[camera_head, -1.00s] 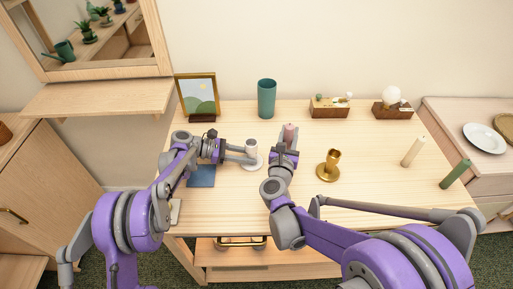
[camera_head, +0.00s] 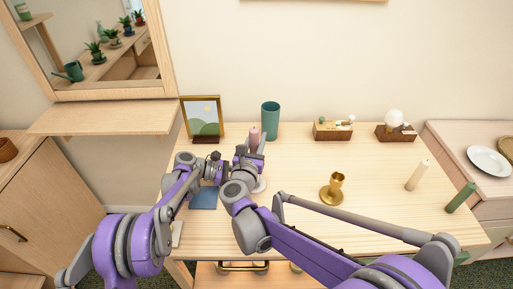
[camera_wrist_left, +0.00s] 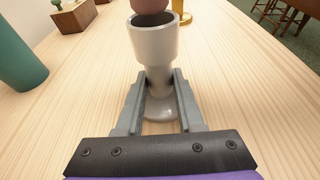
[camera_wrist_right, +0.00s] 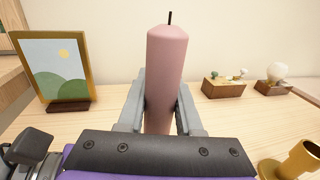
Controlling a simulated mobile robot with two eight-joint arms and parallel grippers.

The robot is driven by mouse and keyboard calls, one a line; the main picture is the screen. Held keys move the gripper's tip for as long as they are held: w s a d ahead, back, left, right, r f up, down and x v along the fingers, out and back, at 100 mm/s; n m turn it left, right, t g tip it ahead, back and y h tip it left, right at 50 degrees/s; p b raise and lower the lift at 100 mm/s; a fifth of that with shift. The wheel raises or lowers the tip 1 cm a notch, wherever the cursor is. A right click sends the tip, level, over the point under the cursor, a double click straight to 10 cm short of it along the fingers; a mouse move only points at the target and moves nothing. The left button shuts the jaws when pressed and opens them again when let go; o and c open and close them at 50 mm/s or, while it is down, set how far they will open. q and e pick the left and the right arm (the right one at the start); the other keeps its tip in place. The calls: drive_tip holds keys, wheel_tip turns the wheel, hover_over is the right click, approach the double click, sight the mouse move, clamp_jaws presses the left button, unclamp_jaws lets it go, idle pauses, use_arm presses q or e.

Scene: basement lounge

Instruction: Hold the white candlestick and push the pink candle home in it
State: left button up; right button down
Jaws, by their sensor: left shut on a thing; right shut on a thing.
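The white candlestick (camera_wrist_left: 153,42) stands upright in the left wrist view, with its dark socket facing up. My left gripper (camera_wrist_left: 160,98) is shut around its stem; in the head view this gripper (camera_head: 236,176) and my right arm hide most of it, and its round base (camera_head: 260,184) shows on the table. The pink candle (camera_wrist_right: 166,65) is upright with a dark wick, and my right gripper (camera_wrist_right: 163,108) is shut on it. In the head view the candle (camera_head: 254,137) rises above my right gripper (camera_head: 251,156). Its lower end (camera_wrist_left: 150,5) is over the socket; I cannot tell whether it has entered.
A gold candlestick (camera_head: 336,187) stands to the right. A green vase (camera_head: 270,119) and a framed picture (camera_head: 203,117) stand behind. A cream candle (camera_head: 418,174) and a green candle (camera_head: 461,197) stand at the right edge.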

sight(257, 146)
drive_tip(key=shift+f, duration=1.6)
drive_tip(key=shift+f, duration=0.1)
drive_tip(key=c, duration=0.6)
unclamp_jaws()
